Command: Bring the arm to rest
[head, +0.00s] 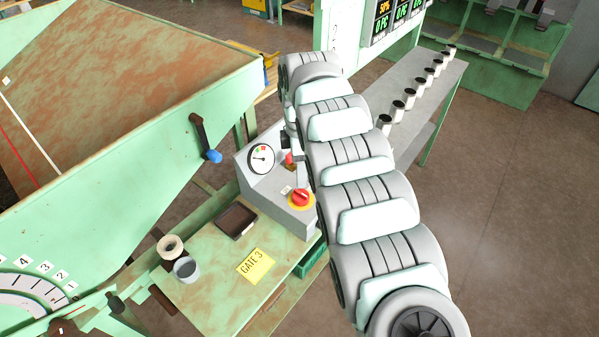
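My white segmented arm reaches from the bottom right up to the top middle and bends down at its far end. Only a small dark and grey part of what appears to be my gripper (287,141) shows at the arm's left edge, beside the grey control box (282,207). The arm hides the rest, so I cannot tell its fingers' state or whether it touches anything. The box carries a round dial gauge (261,158), a red knob on a yellow ring (301,198) and a small red part (290,160) close below my gripper.
A green bench (215,297) holds a yellow "GATE 3" card (256,265), a dark tray (236,221), a grey cup (186,269) and a tape roll (171,247). A large green hopper (150,160) with a blue-tipped lever (205,140) fills the left. Several cups stand on a grey shelf (426,85).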

